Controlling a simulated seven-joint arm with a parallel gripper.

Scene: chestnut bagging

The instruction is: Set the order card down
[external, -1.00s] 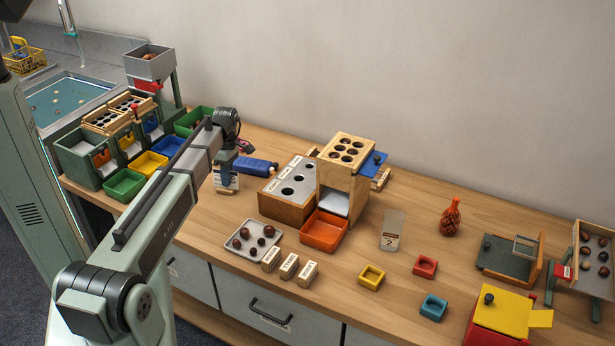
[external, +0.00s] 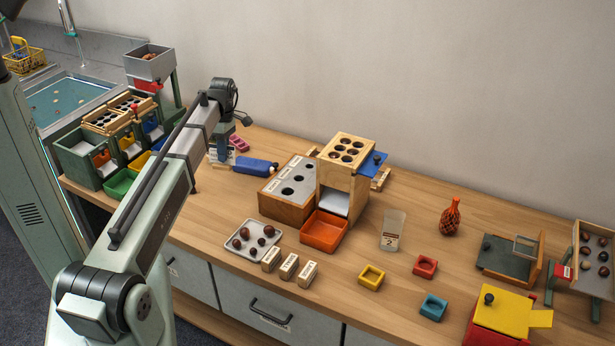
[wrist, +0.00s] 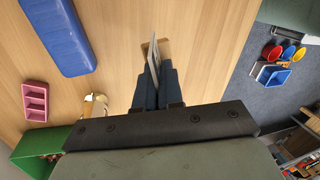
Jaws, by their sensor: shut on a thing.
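My gripper (external: 222,154) is over the back left of the table, left of the blue case (external: 255,165). The order card (external: 215,156) is a pale card mostly hidden by my gripper in the external view. In the wrist view, the card (wrist: 153,52) shows nearly edge-on between the dark blue fingertips of my gripper (wrist: 157,78), which are shut on it. A small tan wooden piece (wrist: 165,48) shows beside the card; I cannot tell whether they are joined. I cannot tell whether the card touches the table.
A pink tray (wrist: 35,101) and a green bin (wrist: 45,143) are left in the wrist view, with the blue case (wrist: 60,35) above. A small pale-and-gold item (wrist: 95,104) lies near my gripper. Bare wood (wrist: 112,45) surrounds the card; the table edge is right.

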